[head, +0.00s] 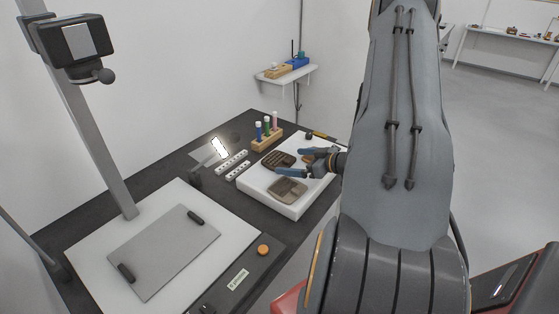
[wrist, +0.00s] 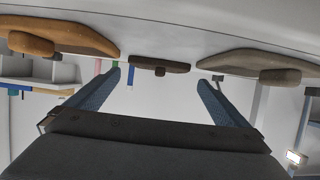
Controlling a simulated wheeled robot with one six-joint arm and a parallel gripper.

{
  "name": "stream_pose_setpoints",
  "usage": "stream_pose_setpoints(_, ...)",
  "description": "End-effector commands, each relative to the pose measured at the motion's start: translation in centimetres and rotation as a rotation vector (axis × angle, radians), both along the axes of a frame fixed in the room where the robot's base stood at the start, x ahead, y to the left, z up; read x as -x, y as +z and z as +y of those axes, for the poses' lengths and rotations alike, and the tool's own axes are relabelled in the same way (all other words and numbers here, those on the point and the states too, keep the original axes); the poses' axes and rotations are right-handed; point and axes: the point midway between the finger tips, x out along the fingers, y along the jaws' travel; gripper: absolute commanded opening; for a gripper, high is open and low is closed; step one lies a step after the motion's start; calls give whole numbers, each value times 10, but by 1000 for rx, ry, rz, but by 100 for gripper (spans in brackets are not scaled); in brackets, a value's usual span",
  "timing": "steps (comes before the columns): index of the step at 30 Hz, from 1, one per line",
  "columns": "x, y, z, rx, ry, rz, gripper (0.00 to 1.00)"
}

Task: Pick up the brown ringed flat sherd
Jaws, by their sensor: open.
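Several brownish sherds lie on a white raised block. A dark brown flat sherd with line-like markings (head: 277,159) lies toward its far side, and a grey-brown flat sherd (head: 289,188) lies near its front edge. The wrist view, which looks upside down, shows an orange-brown sherd (wrist: 65,37) at left, a small dark brown sherd (wrist: 158,65) in the middle and a grey-brown sherd (wrist: 262,66) at right. I cannot tell for sure which is the ringed one. My gripper (head: 300,164) is open and empty, low over the block; its blue fingers (wrist: 159,82) frame the small dark brown sherd from a distance.
The white block (head: 294,210) stands on a dark bench. A wooden rack with coloured tubes (head: 266,139) stands behind it, and white perforated strips (head: 232,163) lie to its left. A grey board with black handles (head: 164,251) lies on a white sheet at front left.

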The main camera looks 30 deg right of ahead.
Motion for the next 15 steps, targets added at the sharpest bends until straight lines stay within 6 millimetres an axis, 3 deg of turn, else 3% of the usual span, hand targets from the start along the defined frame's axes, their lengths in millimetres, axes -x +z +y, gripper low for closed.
stream_pose_setpoints(6, -25, -9, 7, 1, 2, 2, 100)
stream_pose_setpoints(15, -29, -12, 8, 0, 0, 1, 100)
